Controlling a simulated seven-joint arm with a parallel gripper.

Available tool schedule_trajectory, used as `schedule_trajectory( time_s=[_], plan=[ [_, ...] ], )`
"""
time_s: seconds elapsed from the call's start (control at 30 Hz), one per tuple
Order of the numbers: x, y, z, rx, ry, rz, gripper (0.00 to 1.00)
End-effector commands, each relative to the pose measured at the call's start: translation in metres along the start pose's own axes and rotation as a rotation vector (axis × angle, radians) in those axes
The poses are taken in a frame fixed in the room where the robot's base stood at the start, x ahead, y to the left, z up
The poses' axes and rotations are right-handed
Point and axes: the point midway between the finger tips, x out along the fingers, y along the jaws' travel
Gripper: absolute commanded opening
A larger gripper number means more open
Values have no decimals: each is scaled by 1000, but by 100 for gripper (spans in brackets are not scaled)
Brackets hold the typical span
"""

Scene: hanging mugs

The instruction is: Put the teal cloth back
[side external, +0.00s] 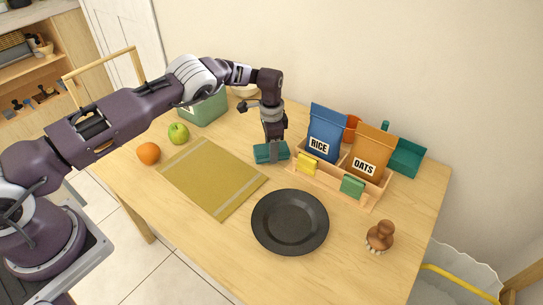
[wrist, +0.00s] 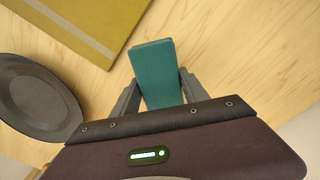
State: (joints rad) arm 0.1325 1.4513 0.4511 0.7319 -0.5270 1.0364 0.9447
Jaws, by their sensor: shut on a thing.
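The teal cloth (side external: 263,153) is a small folded block, just left of the wooden crate in the side view. My gripper (side external: 273,151) points down and is shut on it. In the wrist view the teal cloth (wrist: 153,62) sticks out between the two grey fingers of my gripper (wrist: 160,95). I cannot tell whether the cloth touches the table or is held slightly above it.
The wooden crate (side external: 332,184) holds a blue rice bag (side external: 326,134) and an orange oats bag (side external: 369,150), with yellow and green clips at its front. A mustard mat (side external: 212,178), black plate (side external: 290,222), brown brush (side external: 380,236), orange (side external: 148,153) and green apple (side external: 178,134) lie around.

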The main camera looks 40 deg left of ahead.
Motion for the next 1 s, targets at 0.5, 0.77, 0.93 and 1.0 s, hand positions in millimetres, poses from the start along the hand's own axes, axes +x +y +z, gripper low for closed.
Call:
schedule_trajectory(
  time_s=[0.5,0.77,0.93,1.0],
  plan=[
    [10,0,0,-1,-1,0,12],
    [12,0,0,-1,0,0,73],
    [12,0,0,0,0,0,77],
    [12,0,0,0,0,0,77]
  ],
)
